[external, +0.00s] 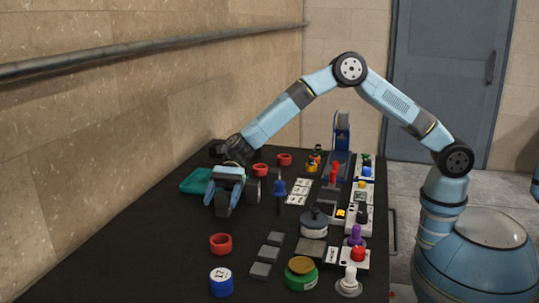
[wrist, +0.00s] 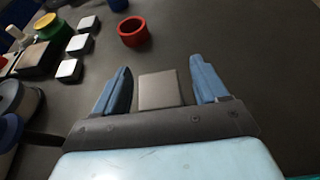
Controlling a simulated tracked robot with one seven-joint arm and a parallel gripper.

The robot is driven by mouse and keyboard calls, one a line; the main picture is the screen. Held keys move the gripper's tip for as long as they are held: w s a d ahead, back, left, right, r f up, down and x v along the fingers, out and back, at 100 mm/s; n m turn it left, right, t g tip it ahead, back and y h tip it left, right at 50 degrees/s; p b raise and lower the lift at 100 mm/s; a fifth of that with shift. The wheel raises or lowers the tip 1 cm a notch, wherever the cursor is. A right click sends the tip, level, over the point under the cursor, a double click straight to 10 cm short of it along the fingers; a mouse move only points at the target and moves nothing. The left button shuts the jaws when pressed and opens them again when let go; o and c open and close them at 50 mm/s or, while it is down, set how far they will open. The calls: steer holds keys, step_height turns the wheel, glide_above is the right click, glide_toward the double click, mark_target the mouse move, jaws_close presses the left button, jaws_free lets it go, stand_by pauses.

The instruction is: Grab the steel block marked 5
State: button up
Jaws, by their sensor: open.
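My gripper (wrist: 161,66) is open, its two blue fingers apart. A grey steel block (wrist: 159,90) shows between the fingers in the wrist view, with a dark gap on each side. Its visible face shows no readable mark, so I cannot tell its number. I cannot tell its exact height relative to the fingertips. In the external view my gripper (external: 223,198) is low over the left middle of the black table, and largely hides that block. Three more grey blocks stand in a row nearer the external camera, one of them the middle block (external: 268,253); no number is legible on them.
A red ring (external: 220,244) and a blue roll (external: 221,282) lie in front of my gripper on the black table (external: 150,240). A blue-handled tool (external: 280,188), control panels and a dark pot (external: 314,222) are to the right. The front left is clear.

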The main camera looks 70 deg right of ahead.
steer(key=shift+a+f, duration=0.15)
steer(key=shift+a, duration=0.2)
steer(key=shift+c, duration=0.4)
jaws_close()
